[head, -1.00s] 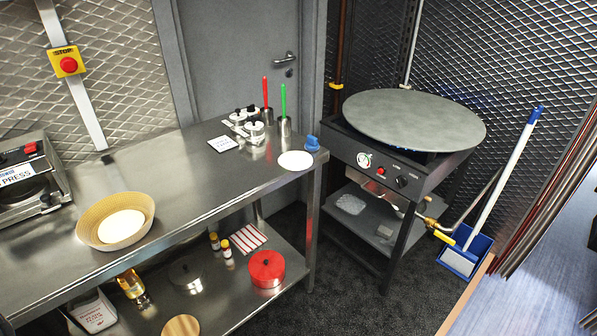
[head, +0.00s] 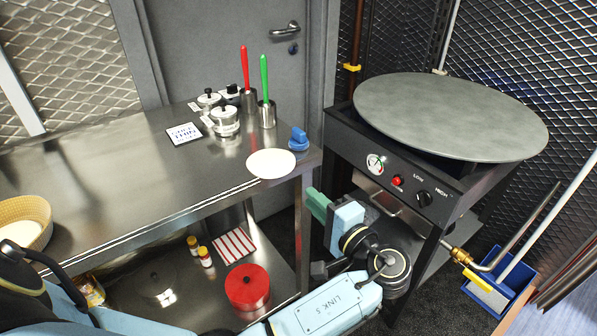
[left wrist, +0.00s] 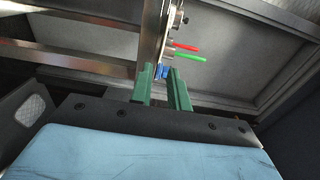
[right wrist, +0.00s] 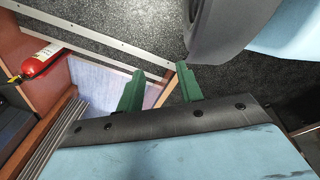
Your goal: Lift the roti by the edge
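A flat, pale round roti (head: 271,163) lies at the near right corner of the steel table (head: 120,205), its edge close to the table's edge. Another pale disc (head: 24,236) is in a woven basket (head: 43,208) at the left. My left gripper (head: 318,205) is beyond the table's right end, to the right of and lower in the picture than the roti, apart from it. Its green fingers stand apart and empty in the left wrist view (left wrist: 162,90). My right gripper (right wrist: 158,88) is open and empty above the floor, outside the head view.
A blue knob-like object (head: 298,140) stands beside the roti. Red (head: 245,68) and green (head: 264,78) handled tools stand in steel cups behind it. A griddle (head: 450,115) on a black stand is at the right. A red pot (head: 248,287) is on the lower shelf.

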